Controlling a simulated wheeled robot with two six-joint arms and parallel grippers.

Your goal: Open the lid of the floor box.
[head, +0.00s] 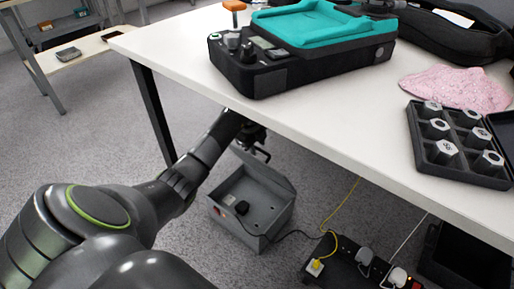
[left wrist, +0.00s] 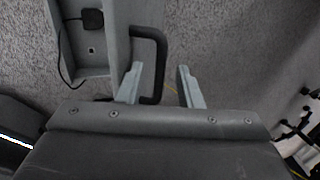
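The grey floor box (head: 268,228) stands on the carpet below the table's front edge. In the left wrist view the box (left wrist: 85,66) is at upper left and the lid (left wrist: 147,14) at top. The lid's black handle (left wrist: 160,50) lies between the two fingers of my left gripper (left wrist: 157,70), which are apart from each other. In the head view my left gripper (head: 258,145) is at the lid's upper edge, partly dark. My right gripper is not in view.
The white table (head: 330,130) overhangs close to my left arm, with a black-and-teal case (head: 315,50) and a weight tray (head: 460,178) on it. A power strip (head: 350,270) with plugs and cables lies right of the box.

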